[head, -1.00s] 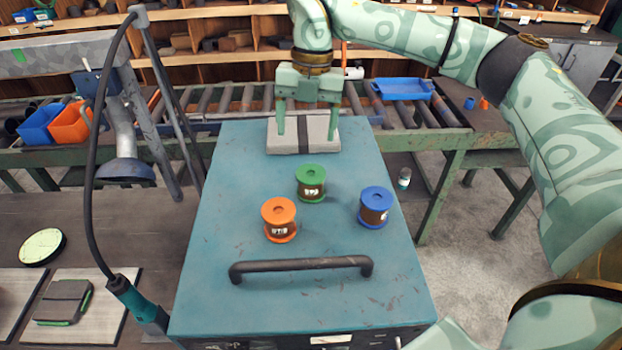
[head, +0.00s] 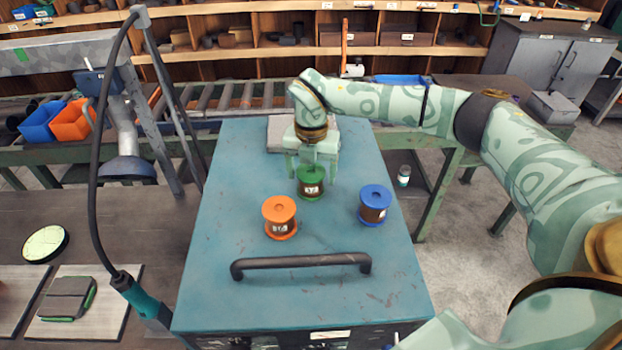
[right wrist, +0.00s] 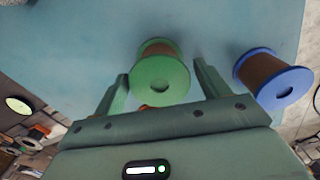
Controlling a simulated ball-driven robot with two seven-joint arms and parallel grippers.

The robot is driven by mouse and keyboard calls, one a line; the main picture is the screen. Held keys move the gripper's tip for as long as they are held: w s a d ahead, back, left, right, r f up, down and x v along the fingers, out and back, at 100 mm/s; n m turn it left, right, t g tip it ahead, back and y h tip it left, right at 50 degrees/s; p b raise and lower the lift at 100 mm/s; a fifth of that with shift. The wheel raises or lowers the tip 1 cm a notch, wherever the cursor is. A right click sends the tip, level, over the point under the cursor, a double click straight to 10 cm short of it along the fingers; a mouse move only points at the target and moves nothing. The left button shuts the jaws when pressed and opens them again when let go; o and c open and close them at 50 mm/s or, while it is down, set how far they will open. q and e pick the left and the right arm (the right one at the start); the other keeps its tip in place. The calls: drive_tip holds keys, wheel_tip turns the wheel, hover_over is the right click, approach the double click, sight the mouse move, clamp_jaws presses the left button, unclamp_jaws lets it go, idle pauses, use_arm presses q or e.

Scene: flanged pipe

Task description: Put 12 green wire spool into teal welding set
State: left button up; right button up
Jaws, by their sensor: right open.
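The green wire spool (head: 311,189) stands upright on the top of the teal welding set (head: 225,220), a large box with a black handle along its near edge. My right gripper (head: 312,172) is just above and behind the spool, reaching down toward it. In the right wrist view the open fingers (right wrist: 160,72) lie on either side of the green spool (right wrist: 160,80), with a gap visible on the right; contact on the left cannot be told. My left gripper is not in view.
An orange spool (head: 280,217) stands front left of the green one, and a blue spool (head: 374,205) stands to its right. A grey block with a dark band (head: 281,133) lies at the box's far end. A black cable and lamp arm (head: 125,170) stand left of the box.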

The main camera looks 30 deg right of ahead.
wheel_tip(320, 180, down, 2)
drive_tip(key=shift+f, duration=0.25)
drive_tip(key=shift+r, duration=0.1)
drive_tip(key=c, duration=1.5)
drive_tip(key=shift+w, duration=0.1)
